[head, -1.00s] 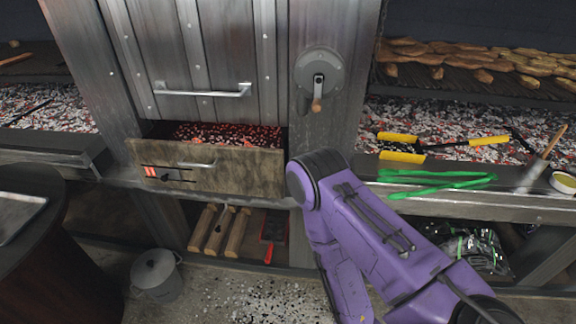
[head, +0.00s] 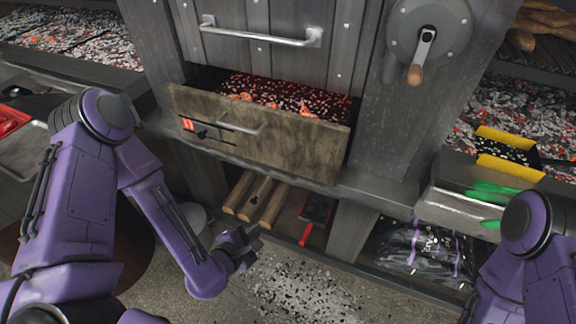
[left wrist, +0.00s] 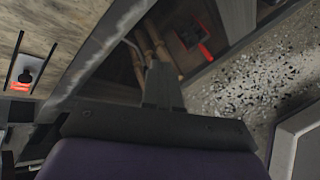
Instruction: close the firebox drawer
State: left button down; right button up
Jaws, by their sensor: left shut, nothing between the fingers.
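The firebox drawer (head: 270,138) is pulled out below the metal door, its open top showing glowing embers (head: 270,95). Its worn front has a small bar handle (head: 241,123) and a dark slot with a red-marked slider (head: 203,131). My left gripper (head: 250,240) is shut and empty, below and in front of the drawer, apart from it. The left wrist view shows my shut fingers (left wrist: 160,84), with part of the drawer front (left wrist: 45,40) and its red-marked slider (left wrist: 27,72) at the left. My right arm shows at the lower right; its gripper is out of view.
Above the drawer is a door with a bar handle (head: 262,36), and a round crank (head: 424,50) to its right. Below, a shelf holds logs (head: 255,198) and a red-handled tool (head: 314,216). Green tongs (head: 495,192) lie on the right ledge. A grey pot (head: 194,217) stands behind my left arm.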

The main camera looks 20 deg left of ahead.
pick_arm(q)
jog(key=w+r+n+t+b, duration=0.3)
jog(key=w+r+n+t, duration=0.3)
jog(key=r+n, duration=0.4)
jog(key=n, duration=0.1)
send_near(287, 147)
jog(key=w, duration=0.6)
jog(key=shift+d, duration=0.3)
jog(key=shift+w, duration=0.45)
pick_arm(e)
notch_tip(287, 147, down, 5)
jog(key=shift+s+d+r, duration=0.1)
jog(key=shift+d, duration=0.05)
